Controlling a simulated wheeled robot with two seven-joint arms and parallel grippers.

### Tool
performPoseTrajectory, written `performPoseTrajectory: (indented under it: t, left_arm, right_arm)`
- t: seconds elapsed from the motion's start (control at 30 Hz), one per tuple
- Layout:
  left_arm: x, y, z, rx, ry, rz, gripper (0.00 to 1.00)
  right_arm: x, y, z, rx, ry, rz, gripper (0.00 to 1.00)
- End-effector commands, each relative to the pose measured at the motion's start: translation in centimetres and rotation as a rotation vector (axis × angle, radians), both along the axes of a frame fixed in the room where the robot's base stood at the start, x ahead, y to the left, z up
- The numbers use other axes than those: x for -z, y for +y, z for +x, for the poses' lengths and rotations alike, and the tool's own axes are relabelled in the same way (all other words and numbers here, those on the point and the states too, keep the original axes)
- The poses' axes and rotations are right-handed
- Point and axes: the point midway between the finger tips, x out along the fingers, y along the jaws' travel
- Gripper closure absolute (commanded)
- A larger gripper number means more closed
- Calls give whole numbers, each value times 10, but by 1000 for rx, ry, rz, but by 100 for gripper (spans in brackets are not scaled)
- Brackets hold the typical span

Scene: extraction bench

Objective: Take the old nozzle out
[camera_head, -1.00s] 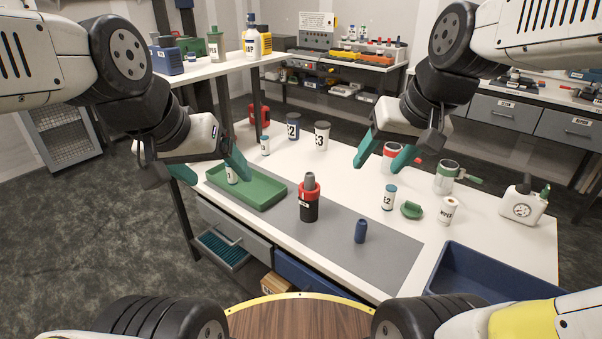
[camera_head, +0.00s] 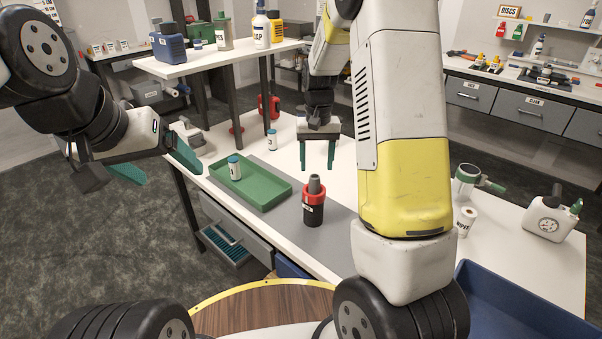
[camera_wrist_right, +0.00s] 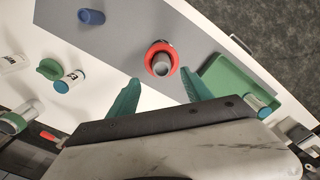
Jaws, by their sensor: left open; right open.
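A grey nozzle (camera_head: 314,184) stands upright in the red collar (camera_head: 313,196) of a black holder (camera_head: 313,215) on the grey mat (camera_head: 335,235). In the right wrist view the nozzle (camera_wrist_right: 161,66) is seen from above inside the red ring (camera_wrist_right: 150,49). My right gripper (camera_head: 317,167) is open and empty, fingers down, beyond the holder in the head view. In the wrist view its fingertips (camera_wrist_right: 160,82) are on either side of the nozzle, apart from it. My left gripper (camera_head: 158,164) is open and empty, off the bench's left edge.
A green tray (camera_head: 268,203) with a small blue-capped bottle (camera_head: 234,167) lies left of the holder. My right arm hides much of the bench's right side. A blue cylinder (camera_wrist_right: 91,16) and several bottles show in the wrist view. A blue bin (camera_head: 520,305) is at front right.

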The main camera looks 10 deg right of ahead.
Motion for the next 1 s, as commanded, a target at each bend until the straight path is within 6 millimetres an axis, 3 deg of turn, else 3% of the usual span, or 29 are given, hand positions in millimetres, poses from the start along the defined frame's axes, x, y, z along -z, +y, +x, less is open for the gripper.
performPoseTrajectory:
  t: [0.4, 0.73, 0.77, 1.0]
  left_arm:
    - [0, 0, 0, 0, 0, 0, 17]
    - [0, 0, 0, 0, 0, 0, 17]
    - [0, 0, 0, 0, 0, 0, 17]
    - [0, 0, 0, 0, 0, 0, 17]
  right_arm:
    - [56, 5, -5, 0, 3, 0, 42]
    - [65, 5, -4, -1, 0, 1, 42]
    - [65, 5, -4, -1, 0, 1, 44]
    - [65, 5, -4, 0, 0, 1, 91]
